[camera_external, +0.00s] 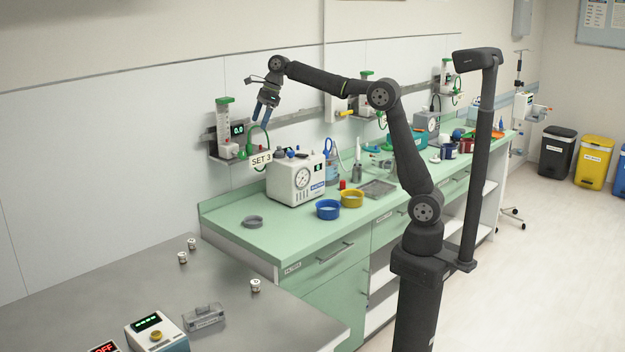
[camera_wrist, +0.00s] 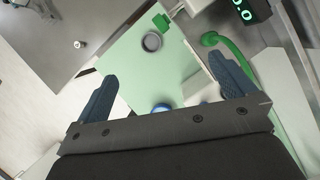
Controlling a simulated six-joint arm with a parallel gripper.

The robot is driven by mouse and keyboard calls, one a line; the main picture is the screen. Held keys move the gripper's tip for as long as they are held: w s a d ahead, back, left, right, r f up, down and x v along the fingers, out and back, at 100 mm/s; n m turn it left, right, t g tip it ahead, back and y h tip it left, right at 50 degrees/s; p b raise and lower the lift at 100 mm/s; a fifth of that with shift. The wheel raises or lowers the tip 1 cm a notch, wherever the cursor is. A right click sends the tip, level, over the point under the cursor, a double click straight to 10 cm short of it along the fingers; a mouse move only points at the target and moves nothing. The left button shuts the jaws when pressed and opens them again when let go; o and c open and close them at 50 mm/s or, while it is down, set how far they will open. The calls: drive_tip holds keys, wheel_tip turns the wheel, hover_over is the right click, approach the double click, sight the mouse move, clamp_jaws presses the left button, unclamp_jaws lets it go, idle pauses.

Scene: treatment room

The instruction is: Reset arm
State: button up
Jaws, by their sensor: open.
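My gripper (camera_external: 262,108) is raised above the left part of the green counter (camera_external: 228,225), in front of the wall rail. It points downward, and its two blue fingers are apart with nothing between them. In the wrist view my gripper (camera_wrist: 165,90) shows both blue fingers spread wide over the green counter top (camera_wrist: 135,75). My arm reaches left from its column, bent at the elbow, and touches nothing that I can see.
Close by are a wall flowmeter with green digits (camera_external: 226,130), its green hose (camera_wrist: 230,55) and a white gauge unit (camera_external: 296,180). A grey ring (camera_external: 253,221), a blue bowl (camera_external: 328,209) and a yellow bowl (camera_external: 352,198) stand on the counter. A grey table (camera_external: 130,275) is at front left.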

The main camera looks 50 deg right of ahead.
drive_tip(key=s+a, duration=0.4)
drive_tip(key=a, duration=0.2)
drive_tip(key=shift+a, duration=0.25)
